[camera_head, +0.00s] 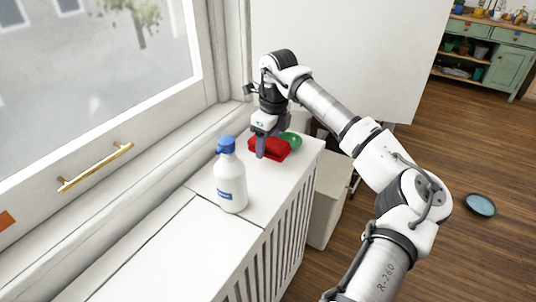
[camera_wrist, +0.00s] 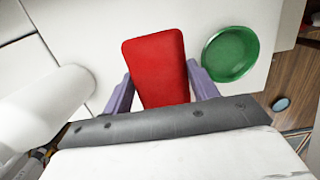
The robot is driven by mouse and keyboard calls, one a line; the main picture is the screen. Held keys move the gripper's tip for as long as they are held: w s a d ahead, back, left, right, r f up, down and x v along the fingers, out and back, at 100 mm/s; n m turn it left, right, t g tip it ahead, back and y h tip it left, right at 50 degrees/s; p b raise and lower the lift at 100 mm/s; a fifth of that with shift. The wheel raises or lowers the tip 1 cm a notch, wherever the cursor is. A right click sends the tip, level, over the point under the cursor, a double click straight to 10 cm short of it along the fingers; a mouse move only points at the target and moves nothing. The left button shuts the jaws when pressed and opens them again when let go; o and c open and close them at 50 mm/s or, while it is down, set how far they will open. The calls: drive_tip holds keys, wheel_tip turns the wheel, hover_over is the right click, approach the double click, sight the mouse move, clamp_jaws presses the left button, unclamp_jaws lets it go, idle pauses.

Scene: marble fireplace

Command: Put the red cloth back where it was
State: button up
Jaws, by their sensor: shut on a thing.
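The red cloth (camera_head: 269,148) is a folded pad at the far end of the white radiator cover, by the window. My gripper (camera_head: 267,145) reaches down over it from above. In the wrist view the red cloth (camera_wrist: 157,68) lies between the two purple-grey fingers of my gripper (camera_wrist: 160,92), one on each side. The gripper is shut on the cloth. Whether the cloth touches the surface below or is held just above it, I cannot tell.
A green bowl (camera_head: 292,141) is close beside the cloth, also in the wrist view (camera_wrist: 230,54). A blue dish (camera_head: 480,204) lies on the wooden floor.

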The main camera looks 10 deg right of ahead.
sight(268, 164)
drive_tip(key=shift+f, duration=2.15)
drive_tip(key=shift+f, duration=0.1)
drive_tip(key=o, duration=0.9)
drive_tip(key=shift+o, duration=0.2)
drive_tip(key=r, duration=0.8)
drive_tip(key=s+d+r, duration=0.1)
drive_tip(key=r, duration=0.3)
